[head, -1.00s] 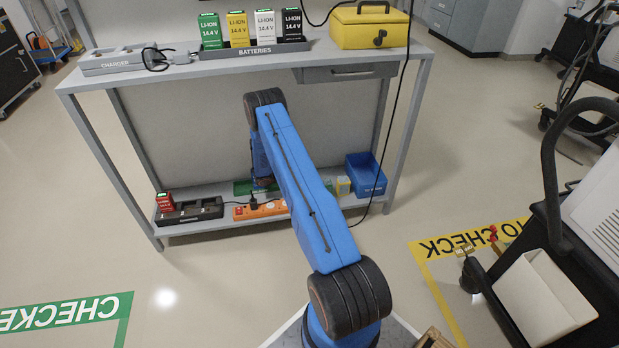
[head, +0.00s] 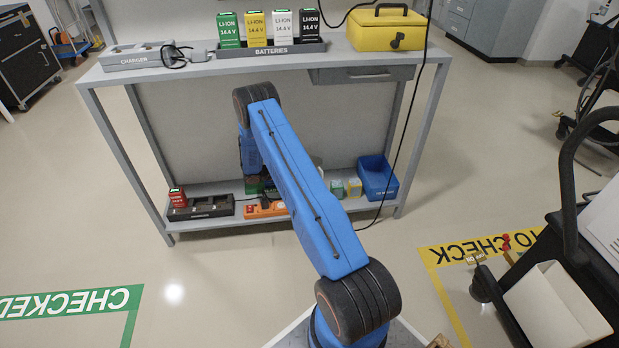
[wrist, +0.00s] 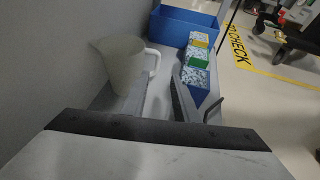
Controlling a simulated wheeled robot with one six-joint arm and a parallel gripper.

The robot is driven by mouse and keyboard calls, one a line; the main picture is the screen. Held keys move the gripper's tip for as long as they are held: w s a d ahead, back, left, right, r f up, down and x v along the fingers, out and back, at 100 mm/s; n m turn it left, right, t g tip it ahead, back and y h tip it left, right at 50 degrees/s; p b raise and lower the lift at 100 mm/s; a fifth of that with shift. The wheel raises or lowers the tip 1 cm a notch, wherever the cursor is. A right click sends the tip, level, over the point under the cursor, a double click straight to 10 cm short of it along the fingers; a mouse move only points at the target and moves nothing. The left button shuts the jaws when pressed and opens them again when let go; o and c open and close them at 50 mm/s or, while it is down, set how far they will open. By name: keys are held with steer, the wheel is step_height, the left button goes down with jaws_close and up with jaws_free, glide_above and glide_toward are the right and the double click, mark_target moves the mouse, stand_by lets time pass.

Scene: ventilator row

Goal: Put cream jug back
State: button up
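The cream jug (wrist: 122,65) stands upright at the left in the wrist view, close to the grey back panel. Its handle (wrist: 153,62) points right. In the head view the jug is mostly or wholly hidden behind my blue arm. My gripper (wrist: 168,82) reaches over the lower shelf in the wrist view, in front of the jug and a little right of it. Nothing is clearly held, and the handle seems apart from the fingers. The head view hides the gripper.
Several small patterned boxes (wrist: 197,58) stand right of the jug, before a blue bin (head: 377,178). An orange power strip (head: 266,208), a black charger (head: 202,207) and a red battery (head: 178,197) lie left on the lower shelf. A cable hangs at the shelf's right.

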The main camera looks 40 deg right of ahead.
steer(key=s+a+r+m+y, duration=0.15)
steer(key=a+r, duration=0.25)
steer(key=r, duration=0.7)
steer(key=s+a+r+m+y, duration=0.1)
steer(key=a+r+m, duration=0.25)
steer(key=r, duration=0.75)
steer(key=s+a+r+m+t+y, duration=0.1)
steer(key=s+a+r, duration=0.4)
steer(key=r, duration=0.3)
steer(key=s+a+r+m+t+y, duration=0.15)
steer(key=s+a+r, duration=0.3)
steer(key=r, duration=0.45)
steer(key=s+a+r+m+t+y, duration=0.1)
steer(key=s+a+r+m+y, duration=0.1)
steer(key=s+a+r, duration=0.5)
steer(key=s+a+r+m+t+y, duration=0.2)
steer(key=s+a+r, duration=0.2)
steer(key=s, duration=0.5)
steer(key=s+a+m+t+y, duration=0.1)
steer(key=s+a+t, duration=0.1)
steer(key=s+a, duration=0.3)
steer(key=s+a+r+m+t+y, duration=0.1)
steer(key=s+a, duration=0.4)
steer(key=s, duration=0.6)
steer(key=shift+s+a+r+t+y, duration=0.35)
steer(key=shift+t+y, duration=0.1)
steer(key=shift+y, duration=0.35)
